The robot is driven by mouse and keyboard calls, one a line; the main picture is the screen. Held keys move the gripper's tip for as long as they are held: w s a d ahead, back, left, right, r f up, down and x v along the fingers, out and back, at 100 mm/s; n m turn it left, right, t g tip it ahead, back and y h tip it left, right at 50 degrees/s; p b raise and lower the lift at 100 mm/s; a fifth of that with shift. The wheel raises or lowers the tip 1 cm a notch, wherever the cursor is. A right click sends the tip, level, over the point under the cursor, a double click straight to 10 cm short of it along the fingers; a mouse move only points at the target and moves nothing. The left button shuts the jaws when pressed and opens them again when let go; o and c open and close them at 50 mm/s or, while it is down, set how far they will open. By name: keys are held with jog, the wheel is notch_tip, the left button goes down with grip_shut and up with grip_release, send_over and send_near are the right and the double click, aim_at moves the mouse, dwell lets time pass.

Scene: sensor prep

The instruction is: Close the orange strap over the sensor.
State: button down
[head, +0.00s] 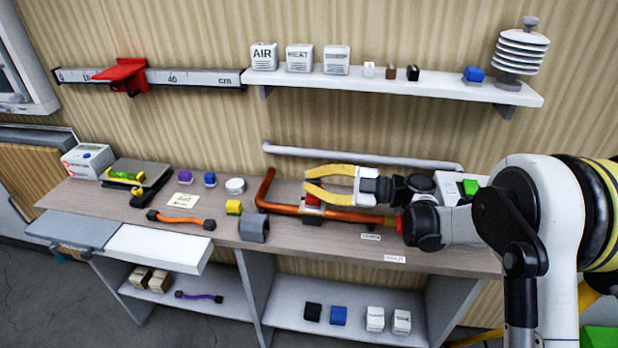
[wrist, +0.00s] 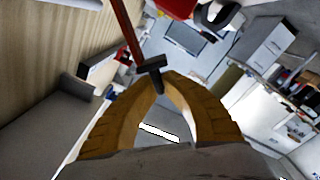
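An orange strap (head: 180,219) with dark ends lies on the bench, left of the copper-orange pipe (head: 355,216). A small red block (head: 312,200), perhaps the sensor, sits at the pipe just below my gripper (head: 308,180). In the wrist view, an orange-brown bar (wrist: 129,30) with a dark end (wrist: 150,66) reaches the fingertips (wrist: 161,82). I cannot tell whether this bar is a strap or whether the fingers touch it.
A white rail (head: 350,156) runs along the wall behind. The wall shelf (head: 440,88) above carries boxes and small blocks. A purple strap (head: 198,296) lies on the lower shelf.

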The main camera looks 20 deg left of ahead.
jog(key=shift+s+d+f+n+b, duration=0.15)
jog(key=shift+s+f+n+b, duration=0.35)
jog(key=shift+s+f, duration=0.45)
jog(key=shift+w+f, duration=0.1)
jog(key=c, duration=1.6)
grip_release()
jog(key=shift+o, duration=0.2)
notch_tip(320, 180, up, 10)
